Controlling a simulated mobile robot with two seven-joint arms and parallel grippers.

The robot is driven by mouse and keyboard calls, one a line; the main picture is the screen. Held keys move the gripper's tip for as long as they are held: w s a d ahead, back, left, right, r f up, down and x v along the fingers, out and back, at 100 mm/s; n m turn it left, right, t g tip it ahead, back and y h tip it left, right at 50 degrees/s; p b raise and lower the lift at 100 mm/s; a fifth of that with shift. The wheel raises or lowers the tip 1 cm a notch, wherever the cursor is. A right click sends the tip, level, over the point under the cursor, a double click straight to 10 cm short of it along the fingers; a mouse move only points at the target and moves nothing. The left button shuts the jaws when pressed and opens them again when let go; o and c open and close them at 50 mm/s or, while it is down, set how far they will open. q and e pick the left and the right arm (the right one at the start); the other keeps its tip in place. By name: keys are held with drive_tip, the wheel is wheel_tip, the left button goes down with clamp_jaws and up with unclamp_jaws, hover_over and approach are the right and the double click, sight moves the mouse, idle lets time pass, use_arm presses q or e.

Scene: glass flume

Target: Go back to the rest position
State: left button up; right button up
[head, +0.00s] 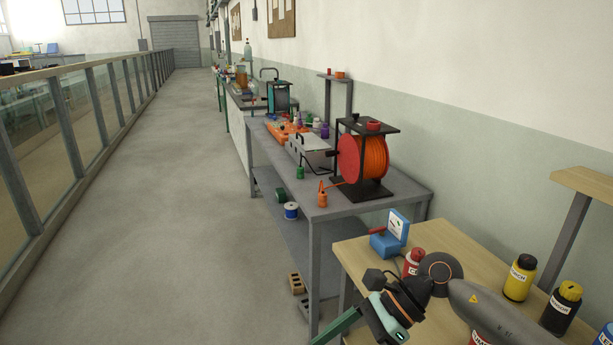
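My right arm comes in from the lower right, over the near wooden bench (453,240). Its grey link and dark joint lead to a dark and teal wrist end, where my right gripper (370,303) is seen close to the bench's left edge. A dark block and a green bar show at this end. I cannot tell whether the bar is part of the gripper or something apart, nor whether the fingers are open or shut. My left arm and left gripper are not in view.
On the wooden bench are a blue meter (388,243), a red bottle (413,262), a yellow bottle (518,283) and a black bottle (561,308). A grey table (405,191) beyond holds an orange hose reel (364,158). The aisle (175,200) is clear beside the glass flume (88,118).

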drive_tip(key=s+a+r+m+t+y, duration=0.2)
drive_tip(key=a+r+m+t+y, duration=0.2)
drive_tip(key=a+m+y, duration=0.5)
drive_tip(key=w+d+f+m+t+h, duration=0.2)
drive_tip(key=d+f+m+t+h, duration=0.45)
drive_tip(key=m, duration=0.95)
drive_tip(key=w+d+f+m+t+h, duration=0.1)
drive_tip(key=d+f+m+t+h, duration=0.5)
drive_tip(key=m, duration=1)
drive_tip(key=s+d+f+m+g+h, duration=0.1)
drive_tip(key=s+d+f+m, duration=0.2)
drive_tip(key=s+f+m, duration=0.1)
drive_tip(key=s+d+f+m+g+h, duration=0.2)
drive_tip(key=s+d+f+m, duration=0.1)
drive_tip(key=s+f, duration=0.3)
drive_tip(key=s+d+f+m+g+h+p, duration=0.1)
drive_tip(key=s+d+f+m, duration=0.2)
drive_tip(key=s+f+m, duration=0.2)
wheel_tip(320, 180, down, 4)
drive_tip(key=shift+s+d+r, duration=0.15)
drive_tip(key=shift+s+r, duration=0.05)
drive_tip(key=shift+s, duration=0.1)
